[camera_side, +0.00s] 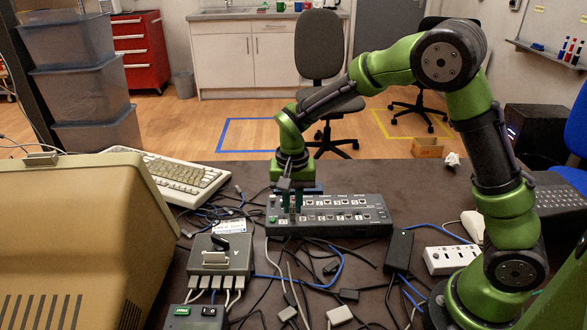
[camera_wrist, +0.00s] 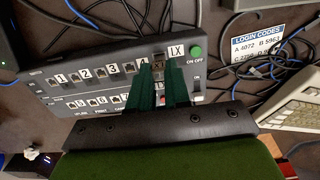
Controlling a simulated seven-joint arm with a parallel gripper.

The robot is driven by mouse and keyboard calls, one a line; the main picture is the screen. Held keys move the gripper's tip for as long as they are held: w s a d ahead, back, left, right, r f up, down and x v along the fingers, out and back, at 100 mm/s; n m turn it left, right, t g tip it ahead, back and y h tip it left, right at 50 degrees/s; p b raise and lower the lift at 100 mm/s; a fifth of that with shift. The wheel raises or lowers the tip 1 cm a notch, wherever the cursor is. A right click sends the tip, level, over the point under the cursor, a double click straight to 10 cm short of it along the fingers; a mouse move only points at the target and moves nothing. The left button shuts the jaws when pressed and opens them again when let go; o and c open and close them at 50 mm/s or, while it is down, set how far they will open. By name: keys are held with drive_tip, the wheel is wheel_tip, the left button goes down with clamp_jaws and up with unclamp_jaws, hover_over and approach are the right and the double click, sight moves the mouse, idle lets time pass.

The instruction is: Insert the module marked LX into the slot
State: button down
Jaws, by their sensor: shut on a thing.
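The grey switch box (camera_side: 345,222) lies on the dark table, with rows of numbered ports; it fills much of the wrist view (camera_wrist: 115,62). A white LX label (camera_wrist: 176,51) shows on its panel near the green button. My gripper (camera_side: 292,208) points down over the box's left end in the side view. Its green fingers, also in the wrist view (camera_wrist: 162,78), are shut on a small dark module (camera_wrist: 158,65) at the port area beside the LX label. The module's marking is not clearly readable. The fingers hide much of it and the slot, so I cannot tell how deep it sits.
A grey box with plugged cables (camera_side: 220,262) stands in front left. Loose cables cover the table in front of the switch. A keyboard (camera_side: 178,177) and beige monitor (camera_side: 85,235) are left.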

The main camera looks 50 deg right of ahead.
drive_tip(key=shift+f, duration=0.95)
idle(0.3)
drive_tip(key=c, duration=1)
unclamp_jaws()
wheel_tip(320, 180, up, 17)
drive_tip(key=s+d+r+n+t+y, duration=0.1)
drive_tip(key=s+n+t, duration=0.4)
drive_tip(key=s, duration=1.3)
drive_tip(key=shift+d+r+t+y, duration=0.15)
drive_tip(key=shift+r+t+y, duration=0.35)
drive_tip(key=shift+t, duration=0.6)
